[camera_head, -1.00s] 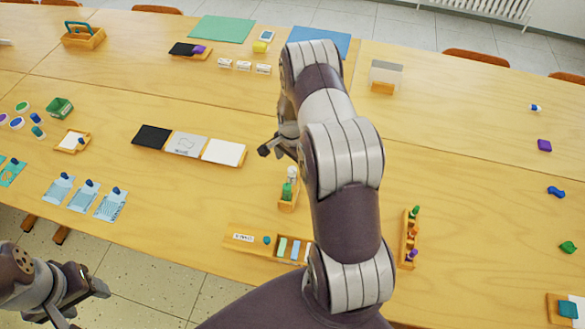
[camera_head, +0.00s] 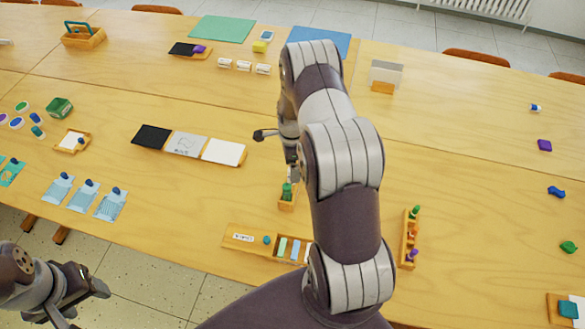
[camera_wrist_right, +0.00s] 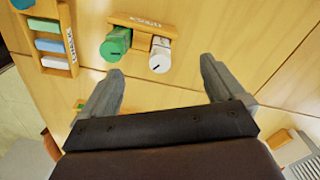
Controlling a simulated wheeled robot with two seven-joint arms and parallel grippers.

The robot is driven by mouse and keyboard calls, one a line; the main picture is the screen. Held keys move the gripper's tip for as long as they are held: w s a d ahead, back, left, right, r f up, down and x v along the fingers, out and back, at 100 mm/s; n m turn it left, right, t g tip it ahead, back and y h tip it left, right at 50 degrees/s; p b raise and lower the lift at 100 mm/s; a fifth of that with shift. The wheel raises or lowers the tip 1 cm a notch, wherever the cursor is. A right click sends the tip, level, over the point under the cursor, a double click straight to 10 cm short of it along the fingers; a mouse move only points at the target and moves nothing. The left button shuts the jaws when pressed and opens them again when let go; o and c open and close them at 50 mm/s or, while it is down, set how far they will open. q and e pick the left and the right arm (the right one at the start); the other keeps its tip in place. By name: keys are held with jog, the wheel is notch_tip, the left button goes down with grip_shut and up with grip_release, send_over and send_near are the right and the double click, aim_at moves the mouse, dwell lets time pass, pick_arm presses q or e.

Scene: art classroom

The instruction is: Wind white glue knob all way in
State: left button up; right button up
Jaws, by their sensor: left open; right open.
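A small wooden holder (camera_wrist_right: 140,26) in the right wrist view carries two glue sticks side by side. The white glue knob (camera_wrist_right: 160,56) shows its round end with a dark slot, to the right of the green glue stick (camera_wrist_right: 116,44). My right gripper (camera_wrist_right: 162,68) is open and empty, its fingers apart just below the white knob in the picture. In the head view the holder (camera_head: 287,208) and green stick (camera_head: 287,191) show beside my right arm; the white one is mostly hidden by the gripper. My left gripper (camera_head: 92,285) is open and empty at the lower left, off the table.
A wooden tray (camera_head: 238,238) with colored bars lies in front of the holder, and shows in the wrist view (camera_wrist_right: 50,60). A wooden rack (camera_head: 404,240) with colored pegs stands to the right. A black, grey and white panel strip (camera_head: 187,144) lies to the left.

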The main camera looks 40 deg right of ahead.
jog(key=shift+f, duration=0.3)
jog(key=shift+f+b, duration=0.35)
jog(key=shift+b, duration=0.1)
jog(key=shift+f, duration=0.1)
jog(key=shift+f+b, duration=0.35)
jog(key=shift+f, duration=0.05)
jog(key=c, duration=1.5)
